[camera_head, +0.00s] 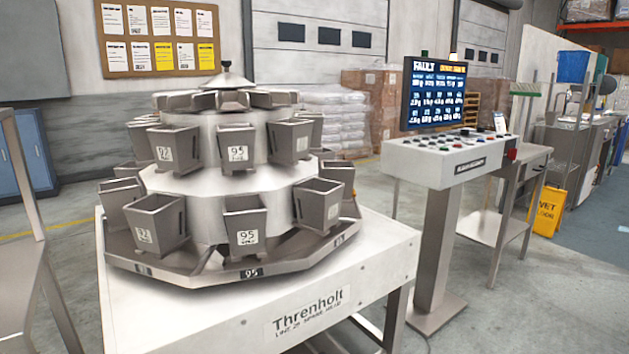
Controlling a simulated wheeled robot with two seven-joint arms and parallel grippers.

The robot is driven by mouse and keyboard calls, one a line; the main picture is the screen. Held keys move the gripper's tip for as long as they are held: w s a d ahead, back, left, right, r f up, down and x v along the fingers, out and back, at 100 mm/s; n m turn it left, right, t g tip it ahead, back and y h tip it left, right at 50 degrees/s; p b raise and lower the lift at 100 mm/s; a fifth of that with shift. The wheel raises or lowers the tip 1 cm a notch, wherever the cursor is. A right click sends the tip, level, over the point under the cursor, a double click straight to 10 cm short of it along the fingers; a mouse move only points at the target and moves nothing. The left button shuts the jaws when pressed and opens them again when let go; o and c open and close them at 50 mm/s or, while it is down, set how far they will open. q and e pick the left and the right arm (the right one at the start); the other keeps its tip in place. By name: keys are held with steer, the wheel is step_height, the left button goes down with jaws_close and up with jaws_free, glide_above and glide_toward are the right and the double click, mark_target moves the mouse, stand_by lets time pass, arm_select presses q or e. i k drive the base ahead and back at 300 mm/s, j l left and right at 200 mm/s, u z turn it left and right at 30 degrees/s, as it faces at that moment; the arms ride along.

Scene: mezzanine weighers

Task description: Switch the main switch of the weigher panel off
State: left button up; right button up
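The weigher panel (440,168) is a white console on a grey pedestal, right of the middle. Its sloped top carries several small buttons and knobs, too small to tell apart. A red knob or switch (511,154) shows at the panel's right end; I cannot tell its position or whether it is the main switch. A dark screen (433,94) above the console is lit and reads "FAULT". Neither of my grippers is in view.
A multihead weigher (215,190) with numbered steel buckets stands on a white "Threnholt" base (385,255) at front left. A steel table (529,160) stands right behind the panel. Open floor (525,300) lies at front right.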

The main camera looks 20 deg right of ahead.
mark_target(512, 152)
steer(key=i+l+u, duration=0.1)
steer(key=l+u, duration=0.25)
steer(key=l, duration=0.5)
steer(key=l+u, duration=0.35)
steer(key=l, duration=1.15)
steer(key=k+l, duration=0.1)
steer(key=l, duration=0.5)
steer(key=l+u, duration=0.1)
steer(key=l, duration=0.55)
steer(key=k+l, duration=0.1)
steer(key=l, duration=0.5)
steer(key=k+l+u, duration=0.1)
steer(key=l, duration=0.55)
steer(key=l+z, duration=0.25)
steer(key=z, duration=1.15)
